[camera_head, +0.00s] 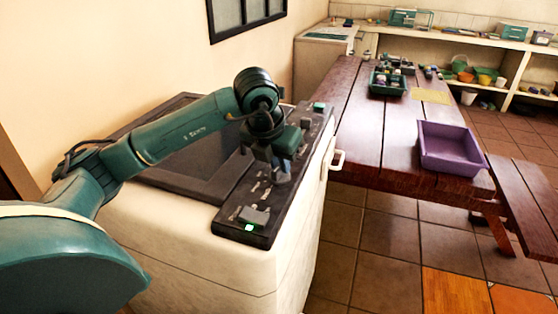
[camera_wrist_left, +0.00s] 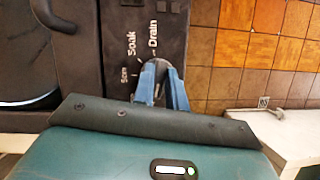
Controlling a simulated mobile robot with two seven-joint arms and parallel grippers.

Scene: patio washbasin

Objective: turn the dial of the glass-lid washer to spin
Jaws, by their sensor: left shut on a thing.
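The glass-lid washer (camera_head: 190,245) stands close in front of me, its dark lid (camera_head: 185,150) closed. A black control panel (camera_head: 229,226) runs along its right side. My left gripper (camera_head: 282,176) points down over the middle of this panel. In the left wrist view its two blue fingers (camera_wrist_left: 161,86) are shut on the dial (camera_wrist_left: 157,67), of which only a small dark part shows between them. The words Soak and Drain are printed on the panel beside the dial. A spin mark cannot be made out. My right gripper is not in view.
A grey control (camera_head: 256,214) with a lit green light sits at the panel's near end. A white handle (camera_head: 338,160) sticks out from the washer's right side. A wooden table (camera_head: 375,140) with a purple tub (camera_head: 450,160) stands to the right. Tiled floor is clear in front.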

